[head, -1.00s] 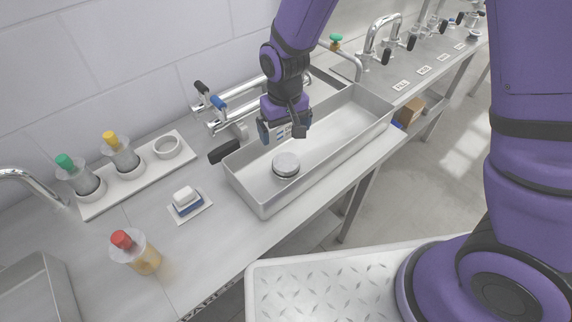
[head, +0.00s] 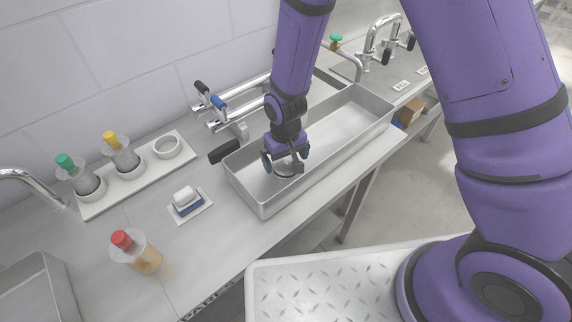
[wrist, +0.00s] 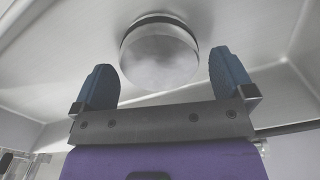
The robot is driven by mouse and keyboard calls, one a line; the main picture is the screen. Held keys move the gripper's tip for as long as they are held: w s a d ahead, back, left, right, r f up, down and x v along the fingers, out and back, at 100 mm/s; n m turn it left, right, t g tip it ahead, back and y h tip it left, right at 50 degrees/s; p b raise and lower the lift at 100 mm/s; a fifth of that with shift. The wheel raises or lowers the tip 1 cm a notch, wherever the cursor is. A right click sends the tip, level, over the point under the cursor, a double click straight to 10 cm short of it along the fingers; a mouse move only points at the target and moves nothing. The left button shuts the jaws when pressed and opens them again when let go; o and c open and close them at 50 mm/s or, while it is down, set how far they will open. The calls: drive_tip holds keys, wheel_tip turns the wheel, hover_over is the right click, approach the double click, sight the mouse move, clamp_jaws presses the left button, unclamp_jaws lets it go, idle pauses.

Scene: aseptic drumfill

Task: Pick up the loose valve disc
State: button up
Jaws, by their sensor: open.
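The loose valve disc (wrist: 158,58) is a round grey metal disc with a dark band around its edge. It lies on the floor of the long steel tray (head: 345,125). In the head view the disc (head: 284,173) is mostly hidden behind my gripper (head: 285,162). My gripper is open and empty, low inside the tray over the disc. In the wrist view its two blue fingertips (wrist: 163,80) stand left and right of the disc's near part, apart from it on both sides.
Tray walls rise around my gripper. Pipes with black and blue handles (head: 219,102) run behind the tray. To the left are a sponge (head: 187,200), a red-capped bottle (head: 135,251), and a white rack (head: 150,174) with green- and yellow-capped bottles. The tray's right part is clear.

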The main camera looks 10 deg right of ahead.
drive_tip(key=shift+f, duration=0.25)
drive_tip(key=shift+c, duration=0.2)
drive_tip(key=c, duration=1.1)
